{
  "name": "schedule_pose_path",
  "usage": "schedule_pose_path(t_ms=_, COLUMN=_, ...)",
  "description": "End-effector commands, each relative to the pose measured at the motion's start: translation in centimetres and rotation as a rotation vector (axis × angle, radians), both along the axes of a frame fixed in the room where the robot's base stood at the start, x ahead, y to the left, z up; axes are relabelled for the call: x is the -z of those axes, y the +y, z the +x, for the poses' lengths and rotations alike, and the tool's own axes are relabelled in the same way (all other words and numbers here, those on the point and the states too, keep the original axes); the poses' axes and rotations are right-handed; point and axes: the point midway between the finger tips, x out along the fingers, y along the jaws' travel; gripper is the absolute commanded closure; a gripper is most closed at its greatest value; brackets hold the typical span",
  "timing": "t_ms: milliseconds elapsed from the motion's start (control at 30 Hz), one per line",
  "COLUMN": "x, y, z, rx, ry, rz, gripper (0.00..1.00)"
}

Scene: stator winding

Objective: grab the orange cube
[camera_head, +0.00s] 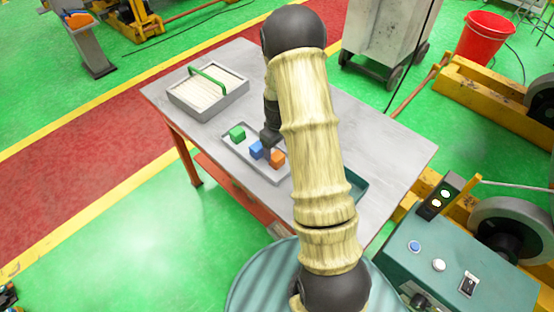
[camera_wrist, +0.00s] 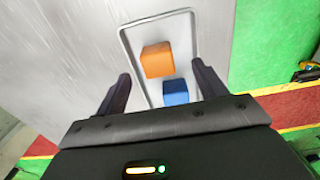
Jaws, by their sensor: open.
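The orange cube (camera_head: 277,158) sits in a shallow grey tray (camera_head: 243,155) on the table, at the tray's right end. A blue cube (camera_head: 257,149) is beside it and a green cube (camera_head: 237,134) is at the far end. In the wrist view the orange cube (camera_wrist: 158,60) lies ahead of my gripper (camera_wrist: 162,82), roughly between the lines of its two fingers. The blue cube (camera_wrist: 176,92) shows closer to the palm. My gripper is open and empty, apart from the cubes. In the head view my arm hides most of the gripper.
A grey box with a green handle (camera_head: 208,80) stands at the back left of the table (camera_head: 400,148). A teal container (camera_head: 356,186) is partly hidden behind my arm. A control panel (camera_head: 450,262) stands at the right. The table's right side is clear.

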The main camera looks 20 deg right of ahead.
Motion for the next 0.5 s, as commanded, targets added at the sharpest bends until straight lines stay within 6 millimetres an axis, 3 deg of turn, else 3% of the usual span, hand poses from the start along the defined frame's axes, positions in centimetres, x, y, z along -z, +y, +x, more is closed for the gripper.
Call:
schedule_pose_path(t_ms=167, x=0.7, y=-0.1, z=0.2, rx=0.0, ry=0.001, rz=0.001, gripper=0.29)
schedule_pose_path(t_ms=500, x=4.5, y=-0.3, z=0.6, rx=0.0, ry=0.004, rz=0.001, gripper=0.29)
